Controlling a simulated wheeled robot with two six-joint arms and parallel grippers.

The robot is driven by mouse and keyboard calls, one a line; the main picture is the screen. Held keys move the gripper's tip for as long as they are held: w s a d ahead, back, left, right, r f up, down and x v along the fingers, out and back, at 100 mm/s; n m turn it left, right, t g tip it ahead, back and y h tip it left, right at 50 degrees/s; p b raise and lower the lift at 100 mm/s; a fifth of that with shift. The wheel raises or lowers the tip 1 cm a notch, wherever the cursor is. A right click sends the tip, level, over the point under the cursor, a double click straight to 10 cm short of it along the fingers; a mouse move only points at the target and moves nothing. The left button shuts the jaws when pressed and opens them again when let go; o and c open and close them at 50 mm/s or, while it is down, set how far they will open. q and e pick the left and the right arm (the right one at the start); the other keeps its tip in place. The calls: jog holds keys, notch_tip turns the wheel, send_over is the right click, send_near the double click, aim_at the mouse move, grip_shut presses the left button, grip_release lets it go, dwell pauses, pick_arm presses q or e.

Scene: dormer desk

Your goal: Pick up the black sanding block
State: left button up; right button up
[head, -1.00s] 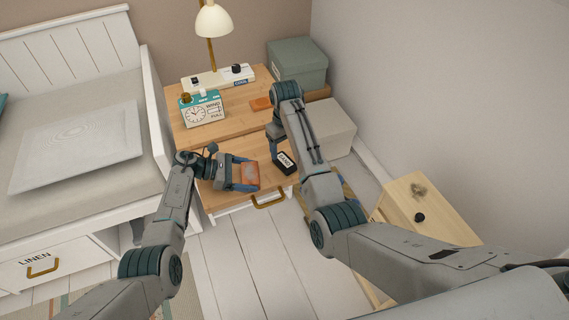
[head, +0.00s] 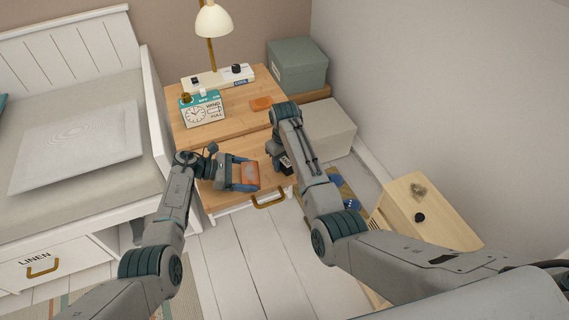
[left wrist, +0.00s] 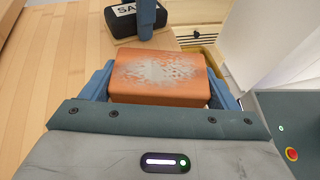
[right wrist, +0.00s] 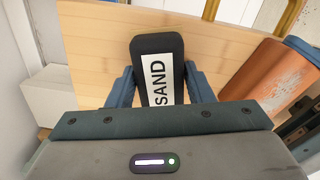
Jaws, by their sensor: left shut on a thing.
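The black sanding block (head: 286,163), labelled SAND, rests on the lower wooden surface (right wrist: 95,60) near its right side. My right gripper (right wrist: 160,88) is open, with one finger on each side of the block in the right wrist view; any gap is very narrow. In the head view the right gripper (head: 280,155) partly hides the block. The left wrist view shows the block (left wrist: 121,22) behind a right finger. My left gripper (head: 246,176) is shut on a worn orange block (left wrist: 160,75) just left of the black one.
An orange piece (head: 261,103), a dial timer (head: 203,108) and a lamp (head: 213,20) stand on the upper desk. A pale box (head: 328,130) is right of the desk. A gold handle (head: 268,201) is on the front. A wooden cabinet (head: 425,205) stands at right.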

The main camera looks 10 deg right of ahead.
aim_at(284, 160)
jog(key=shift+c, duration=0.5)
jog(key=shift+r, duration=0.25)
notch_tip(284, 160, up, 10)
jog(key=shift+f, duration=0.2)
jog(key=o, duration=0.4)
jog(key=c, duration=0.3)
jog(key=w+a+m, duration=0.1)
jog(key=w+m, duration=0.2)
jog(key=w, duration=0.3)
jog(key=f, duration=0.9)
jog(key=shift+w+f, duration=0.3)
jog(key=shift+f, duration=0.1)
